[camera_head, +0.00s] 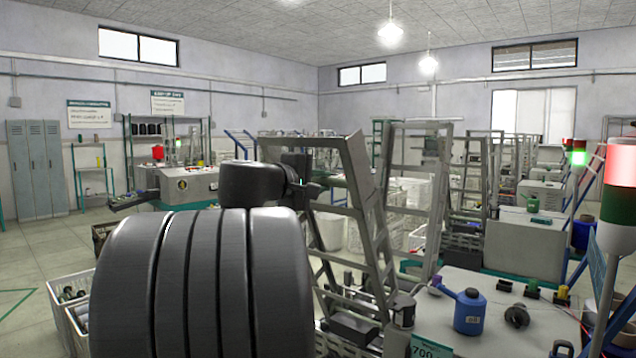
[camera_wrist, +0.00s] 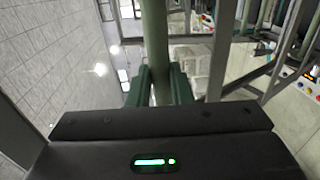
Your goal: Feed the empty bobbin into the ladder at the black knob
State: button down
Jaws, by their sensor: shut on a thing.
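My gripper (camera_wrist: 157,88) has dark green fingers shut on a grey-green tube, the empty bobbin (camera_wrist: 154,40), in the wrist view. The bobbin stretches away from the fingers toward the top of the picture; its far end is cut off. A tall, leaning grey metal ladder (camera_head: 352,190) stands just right of my arm's end. A small black knob (camera_head: 504,286) sits on the grey machine top to the right, among coloured ones.
A second leaning grey frame (camera_head: 388,165) stands beside the ladder. A blue can (camera_head: 470,312) and a dark round part (camera_head: 516,315) are on the machine top. A red-green signal lamp (camera_head: 618,185) rises at the right edge. A crate (camera_head: 62,310) stands at lower left.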

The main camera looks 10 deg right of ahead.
jog(key=shift+w+d+f, duration=0.1)
jog(key=shift+f, duration=0.2)
jog(key=f+b, duration=0.1)
jog(key=d+f+b, duration=0.1)
jog(key=w+f+b, duration=0.1)
jog(key=shift+d+f+b, duration=0.2)
jog(key=shift+f+b, duration=0.2)
dwell(0.4)
jog(key=c, duration=0.9)
grip_release()
jog(key=s+a+r, duration=0.1)
jog(key=s+a, duration=0.1)
jog(key=s+a+r+p, duration=0.1)
jog(key=a+r, duration=0.1)
jog(key=s+a+r+p, duration=0.1)
jog(key=s+a+r, duration=0.1)
jog(key=a, duration=0.1)
jog(key=shift+s+a+r, duration=0.1)
jog(key=shift+s+r, duration=0.05)
jog(key=shift+s, duration=0.15)
